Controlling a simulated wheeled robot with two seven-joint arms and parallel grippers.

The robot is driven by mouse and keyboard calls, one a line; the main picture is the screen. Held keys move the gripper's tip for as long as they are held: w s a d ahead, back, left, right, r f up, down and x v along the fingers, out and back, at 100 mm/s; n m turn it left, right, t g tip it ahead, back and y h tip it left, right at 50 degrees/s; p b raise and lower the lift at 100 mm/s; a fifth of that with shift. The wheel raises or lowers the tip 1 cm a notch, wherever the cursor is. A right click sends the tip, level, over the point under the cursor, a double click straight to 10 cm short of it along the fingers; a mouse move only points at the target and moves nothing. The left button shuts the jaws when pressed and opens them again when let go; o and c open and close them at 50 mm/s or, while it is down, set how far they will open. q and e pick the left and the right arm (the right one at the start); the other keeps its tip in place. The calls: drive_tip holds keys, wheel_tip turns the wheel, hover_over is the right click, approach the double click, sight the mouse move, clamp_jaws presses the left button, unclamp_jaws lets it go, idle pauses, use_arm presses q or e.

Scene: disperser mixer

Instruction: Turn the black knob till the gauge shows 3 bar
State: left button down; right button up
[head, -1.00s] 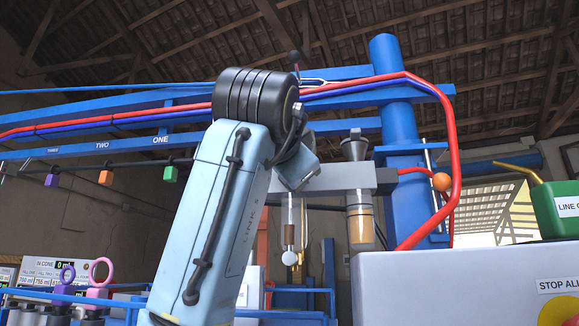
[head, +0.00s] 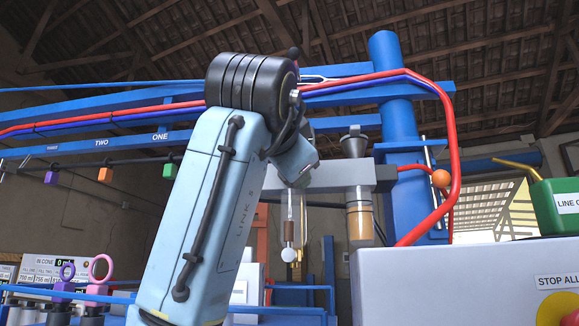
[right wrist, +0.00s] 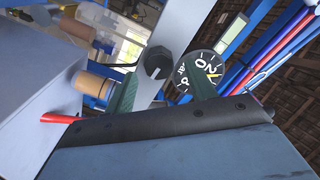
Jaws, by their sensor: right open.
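In the right wrist view, a round black gauge (right wrist: 205,66) with white markings and a yellow needle sits beyond the right-hand finger, which partly covers it. Its reading is unclear at this size and angle. My right gripper (right wrist: 161,84) is open, its dark green fingers apart. A dark grey round-ended part (right wrist: 157,62) shows between them; I cannot tell whether it is the black knob or whether the fingers touch it. In the head view, a pale blue arm of mine fills the middle and its gripper is hidden. My left gripper is not in view.
A grey cabinet (head: 450,285) stands at lower right.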

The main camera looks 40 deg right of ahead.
drive_tip(key=b+v, duration=0.1)
drive_tip(key=v, duration=1.1)
drive_tip(key=shift+w+r, duration=0.1)
drive_tip(key=shift+r, duration=0.05)
